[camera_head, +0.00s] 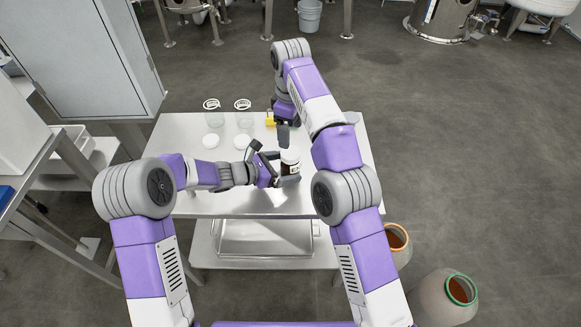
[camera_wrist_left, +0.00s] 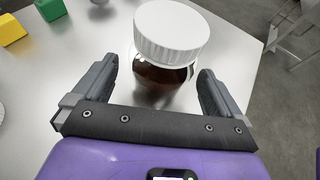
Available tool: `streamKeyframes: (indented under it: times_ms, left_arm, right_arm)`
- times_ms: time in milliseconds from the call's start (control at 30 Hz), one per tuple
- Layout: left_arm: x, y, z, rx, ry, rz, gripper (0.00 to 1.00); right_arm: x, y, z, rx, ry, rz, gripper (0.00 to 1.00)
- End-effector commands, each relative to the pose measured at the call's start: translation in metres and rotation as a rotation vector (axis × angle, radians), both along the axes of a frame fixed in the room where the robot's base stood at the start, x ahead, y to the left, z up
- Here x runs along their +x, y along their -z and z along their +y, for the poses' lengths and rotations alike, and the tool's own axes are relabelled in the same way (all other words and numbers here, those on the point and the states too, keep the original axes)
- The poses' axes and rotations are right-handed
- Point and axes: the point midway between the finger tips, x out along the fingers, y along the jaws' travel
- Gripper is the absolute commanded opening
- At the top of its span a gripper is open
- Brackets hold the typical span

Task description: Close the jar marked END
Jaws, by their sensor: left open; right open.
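A brown jar (camera_head: 290,168) with a dark label and white lettering, only partly readable, stands upright on the steel table. A white ribbed lid (camera_head: 290,156) sits on top of it; I cannot tell how tightly. In the left wrist view the jar (camera_wrist_left: 160,84) and lid (camera_wrist_left: 170,35) are just ahead of and between the fingers. My left gripper (camera_head: 272,164) is open around the jar's near side, with gaps at both fingers. My right gripper (camera_head: 283,132) is open, pointing down behind the jar near a yellow block; its fingers are small and partly hidden by the arm.
Two clear glass jars (camera_head: 214,119) stand at the table's back left, with two white round lids (camera_head: 210,141) before them. A yellow block (camera_head: 270,119) is at the back; a green block (camera_wrist_left: 50,9) shows in the wrist view. The table's front left (camera_head: 215,205) is clear.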

Motion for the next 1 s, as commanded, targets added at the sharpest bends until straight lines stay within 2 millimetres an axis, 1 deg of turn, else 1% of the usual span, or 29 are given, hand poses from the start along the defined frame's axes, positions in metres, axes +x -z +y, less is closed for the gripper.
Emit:
streamKeyframes:
  times_ms: [33,100,200,533,567,1000]
  left_arm:
    - [0.003,0.003,-0.006,0.001,0.002,0.0,0.99]
    - [0.007,0.006,-0.012,0.001,0.002,0.0,0.99]
    - [0.01,0.008,-0.018,0.0,0.0,0.0,0.99]
    - [0.012,0.01,-0.02,0.0,-0.001,0.0,0.99]
    - [0.012,0.01,-0.02,0.0,-0.001,0.0,0.98]
    - [0.012,0.009,-0.02,0.0,-0.001,0.0,0.3]
  right_arm:
    - [0.0,0.0,0.0,0.0,0.0,0.0,0.81]
    - [0.0,0.0,0.0,0.0,0.0,0.0,0.81]
    - [0.0,0.0,0.0,0.0,0.0,0.0,0.81]
    - [0.0,0.0,0.0,0.0,0.0,0.0,0.81]
    - [0.0,0.0,0.0,0.0,0.0,0.0,0.81]
    - [0.0,0.0,0.0,0.0,0.0,0.0,0.81]
